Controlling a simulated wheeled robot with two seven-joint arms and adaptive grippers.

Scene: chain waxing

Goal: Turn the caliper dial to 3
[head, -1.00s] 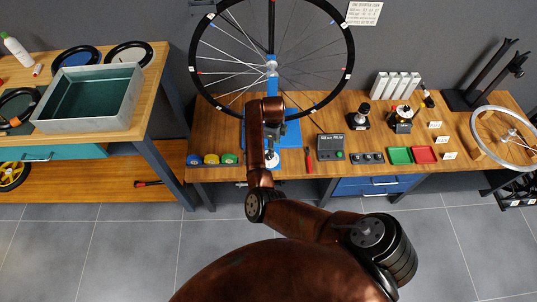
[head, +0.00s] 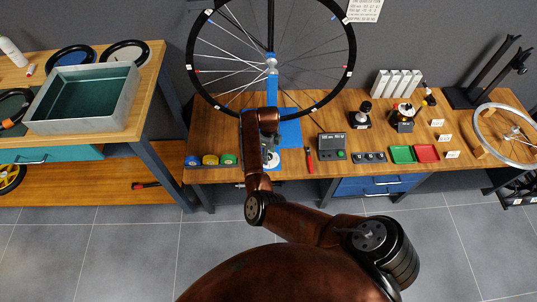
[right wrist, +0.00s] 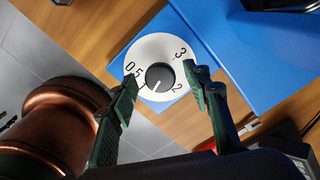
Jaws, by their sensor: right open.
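The caliper dial (right wrist: 150,48) is a white disc with a dark round knob (right wrist: 160,76), on a blue base. The numbers 0.5, 2 and 3 show. My right gripper (right wrist: 163,84) is open, with one finger on each side of the knob in the picture. I cannot tell whether they touch it. In the head view the dial (head: 275,161) is partly hidden by my right arm. My left gripper is not in view.
The blue stand (head: 289,133) holds a large spoked wheel (head: 197,88) above the workbench. A red-handled tool (head: 309,160) and a grey display box (head: 332,146) lie right of the dial. Blue, yellow and green rolls (head: 210,160) sit left of it.

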